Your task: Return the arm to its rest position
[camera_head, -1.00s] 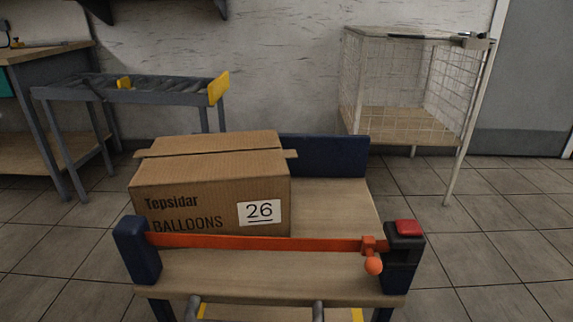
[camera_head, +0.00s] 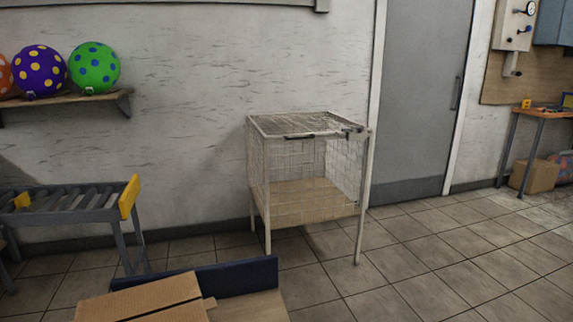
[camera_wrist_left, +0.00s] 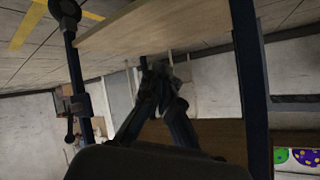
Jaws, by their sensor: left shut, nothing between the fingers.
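My left gripper (camera_wrist_left: 160,85) shows in the left wrist view, its dark fingers shut with nothing held. The view there is tilted and dim. A wooden tabletop (camera_wrist_left: 150,28) runs across above the fingers, between dark blue posts (camera_wrist_left: 248,80); I cannot tell how close the fingers are to it. Neither arm shows in the head view, and my right gripper is in no frame.
In the head view, a cardboard box (camera_head: 150,298) on a table with a blue back panel (camera_head: 238,278) is at the bottom left. A wire cage (camera_head: 305,170) stands ahead, a roller stand (camera_head: 75,200) at left. Tiled floor (camera_head: 440,250) is clear at right.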

